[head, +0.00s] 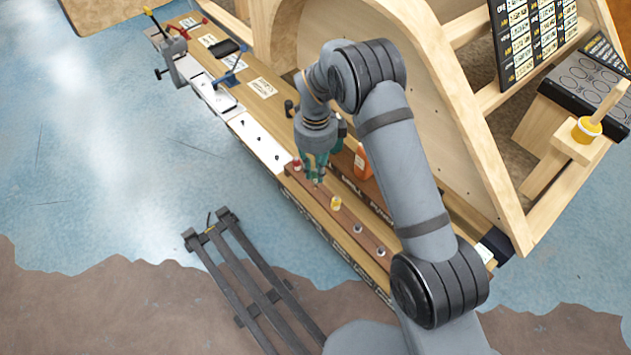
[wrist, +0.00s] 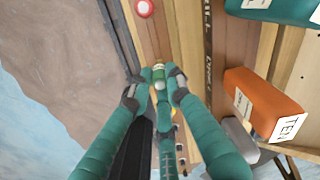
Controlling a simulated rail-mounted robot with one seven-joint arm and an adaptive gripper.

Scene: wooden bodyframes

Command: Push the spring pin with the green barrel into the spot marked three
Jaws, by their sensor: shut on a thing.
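My gripper (head: 315,178) is low over the brown wooden strip (head: 322,200) at the bench's front edge. In the wrist view my green fingers (wrist: 156,90) are closed around the pin with the green barrel (wrist: 159,75), whose pale tip shows between them. I cannot tell whether this pin is seated in the strip or held just above it. A red pin (head: 297,164) stands on the strip just left of my gripper; its round top also shows in the wrist view (wrist: 144,8). A yellow pin (head: 336,203) stands to the right. No mark reading three is legible.
Metal studs (head: 357,228) sit farther along the strip. An orange box (head: 362,162) stands behind my gripper; its label reads TEN in the wrist view (wrist: 265,98). The curved wooden frame (head: 450,130) rises behind. Clamps (head: 178,60) are at the far left end.

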